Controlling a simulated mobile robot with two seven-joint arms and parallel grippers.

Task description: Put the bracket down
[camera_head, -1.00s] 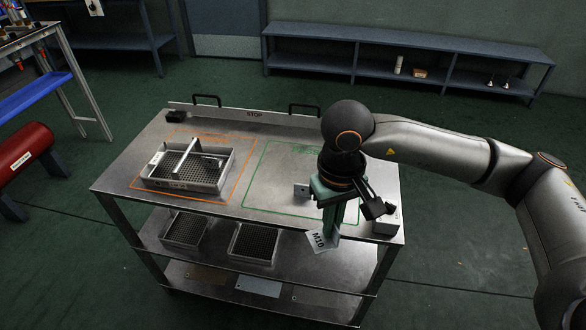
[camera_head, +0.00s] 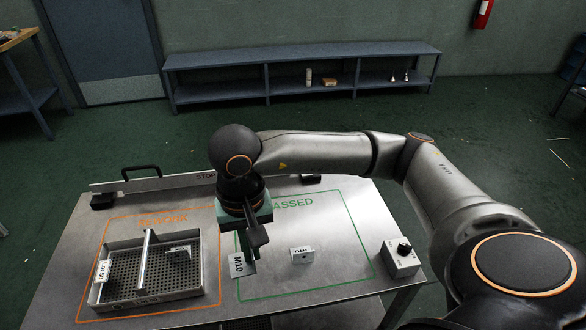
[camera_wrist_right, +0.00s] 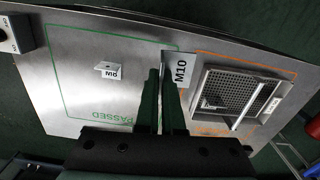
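My right gripper (camera_head: 246,250) points down over the left edge of the green PASSED outline (camera_head: 345,213). It is shut on a metal bracket with a white M10 label (camera_head: 237,265), which also shows in the right wrist view (camera_wrist_right: 180,70) at the fingertips (camera_wrist_right: 161,75). The bracket appears to be held above the table; the exact gap cannot be told. A second labelled bracket (camera_head: 302,254) stands inside the green outline, right of the gripper; it shows too in the wrist view (camera_wrist_right: 110,70). My left gripper is not in view.
A perforated metal tray (camera_head: 205,295) with a divider and another bracket (camera_head: 180,252) sits in the orange outline at left. A small box with a black knob (camera_head: 401,258) stands at the table's right. The green area is otherwise bare.

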